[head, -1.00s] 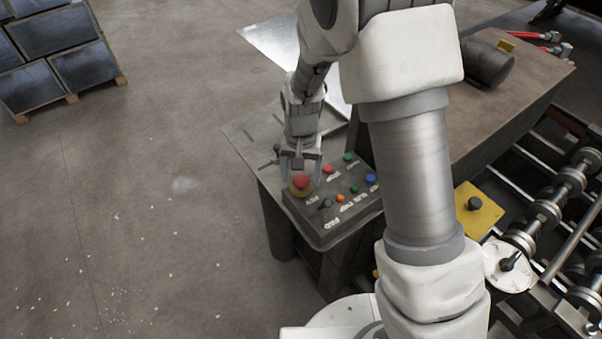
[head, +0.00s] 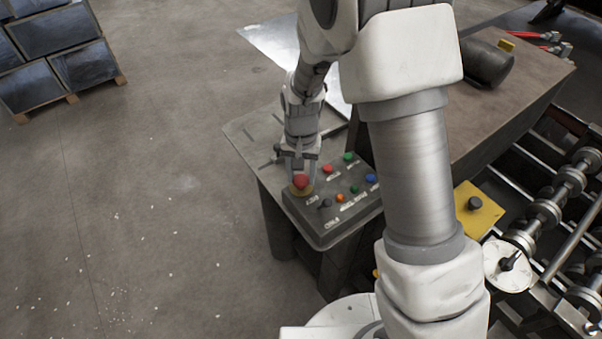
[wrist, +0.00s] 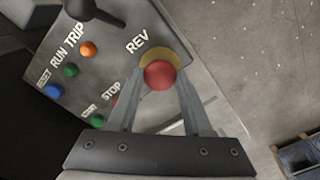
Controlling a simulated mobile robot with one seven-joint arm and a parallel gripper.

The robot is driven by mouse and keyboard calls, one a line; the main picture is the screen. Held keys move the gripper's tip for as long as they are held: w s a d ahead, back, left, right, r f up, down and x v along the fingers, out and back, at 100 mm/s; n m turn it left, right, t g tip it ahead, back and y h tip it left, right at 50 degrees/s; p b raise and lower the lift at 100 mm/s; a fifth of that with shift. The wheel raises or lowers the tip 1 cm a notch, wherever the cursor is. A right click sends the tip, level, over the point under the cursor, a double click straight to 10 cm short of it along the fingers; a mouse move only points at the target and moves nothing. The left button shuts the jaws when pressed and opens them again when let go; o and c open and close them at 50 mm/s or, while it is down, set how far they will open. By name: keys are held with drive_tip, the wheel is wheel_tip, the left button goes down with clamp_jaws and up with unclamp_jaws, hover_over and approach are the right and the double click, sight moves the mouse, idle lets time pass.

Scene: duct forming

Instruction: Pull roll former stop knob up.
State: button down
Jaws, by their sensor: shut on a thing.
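The red stop knob (head: 301,181) is a mushroom head on a yellow ring at the left corner of the grey control panel (head: 325,229). In the wrist view the red knob (wrist: 160,75) sits between my two fingers, with the yellow ring (wrist: 158,54) showing beyond it. My gripper (head: 300,172) points down at the knob from above and is shut on it. It also shows in the wrist view (wrist: 161,80), one finger on each side of the knob. The knob's stem is hidden under its head.
Small red (head: 328,169), green (head: 348,157), blue (head: 371,179) and orange (head: 340,198) buttons and a black selector (head: 325,203) sit close by on the panel. The machine's rollers (head: 548,210) are at right. Open floor (head: 150,200) lies to the left.

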sight(301, 178)
drive_tip(key=shift+r, duration=0.7)
drive_tip(key=shift+w, duration=0.1)
drive_tip(key=shift+c, duration=1.5)
unclamp_jaws()
wheel_tip(301, 178, up, 17)
drive_tip(key=shift+r, duration=0.2)
drive_tip(key=s+d+r+n+t, duration=0.1)
drive_tip(key=s+d+r+t, duration=0.1)
drive_tip(key=s+d, duration=0.4)
drive_tip(key=s+d+r+n+t, duration=0.1)
drive_tip(key=s+d+r+t, duration=0.2)
drive_tip(key=s, duration=1)
drive_tip(key=d+r, duration=0.2)
drive_tip(key=d, duration=0.2)
drive_tip(key=shift+r+t, duration=0.25)
drive_tip(key=shift+t, duration=0.05)
